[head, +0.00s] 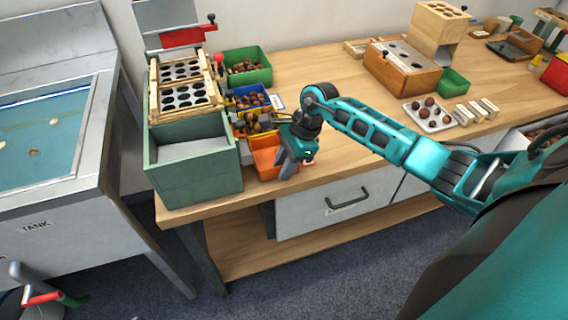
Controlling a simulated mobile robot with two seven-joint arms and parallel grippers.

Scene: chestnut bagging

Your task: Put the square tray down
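A small, pale, square tray (430,114) holding several brown chestnuts lies flat on the wooden bench, right of centre in the head view. No gripper touches it. My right gripper (287,163) is well to its left, pointing down over the front edge of the bench by the orange bin (265,152). Its fingertips are small and partly hidden against the bin, so I cannot tell how far apart they are or whether anything is between them. My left gripper is not in view.
A green box (193,168) stands at the bench's front left corner, with a holed sorter (186,95) behind it. Blue and green bins (247,78) of chestnuts stand nearby. A wooden block unit (402,72) and pale blocks (476,111) flank the tray. The bench (340,165) is bare in front.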

